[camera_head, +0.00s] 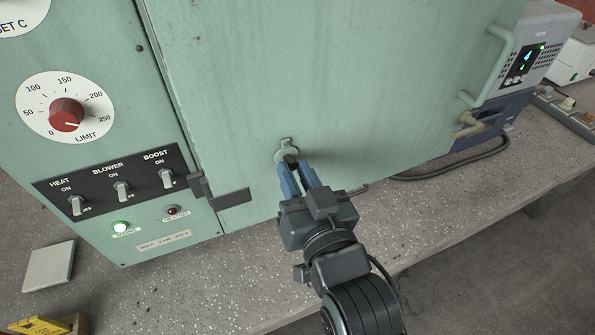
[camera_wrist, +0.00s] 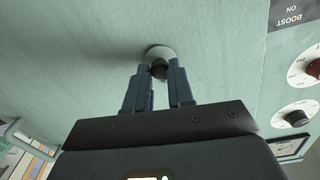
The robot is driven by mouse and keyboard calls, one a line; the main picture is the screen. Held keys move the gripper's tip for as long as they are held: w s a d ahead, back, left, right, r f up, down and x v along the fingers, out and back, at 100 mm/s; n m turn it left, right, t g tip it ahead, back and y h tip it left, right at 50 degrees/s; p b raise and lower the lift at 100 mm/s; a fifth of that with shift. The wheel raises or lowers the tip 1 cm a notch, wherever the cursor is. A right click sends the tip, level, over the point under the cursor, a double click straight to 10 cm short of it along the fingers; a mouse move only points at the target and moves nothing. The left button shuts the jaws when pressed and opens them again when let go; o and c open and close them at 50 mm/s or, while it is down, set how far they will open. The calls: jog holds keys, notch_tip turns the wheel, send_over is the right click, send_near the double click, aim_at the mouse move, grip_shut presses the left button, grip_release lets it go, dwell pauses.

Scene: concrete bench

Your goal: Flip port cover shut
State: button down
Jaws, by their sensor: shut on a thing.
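The port cover (camera_head: 280,155) is a small round grey-green piece with a small bracket at its top, low on the green cabinet door. In the wrist view it shows as a pale disc (camera_wrist: 157,51) with a dark knob (camera_wrist: 159,70) in front of it. My gripper (camera_head: 291,165) reaches it from below right, its blue fingers at the cover. In the wrist view my gripper (camera_wrist: 160,72) has its fingertips on either side of the dark knob, shut on it. The fingers hide part of the cover, and I cannot tell how much of the port it covers.
The door (camera_head: 340,80) has a dark latch (camera_head: 222,194) at its lower left and a handle (camera_head: 493,68) at right. A red dial (camera_head: 66,114) and several switches are on the left panel. A grey power unit (camera_head: 530,60) stands at right.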

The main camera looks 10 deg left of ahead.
jog(key=c, duration=1)
grip_release()
jog(key=shift+b+v, duration=0.85)
jog(key=shift+v, duration=3.05)
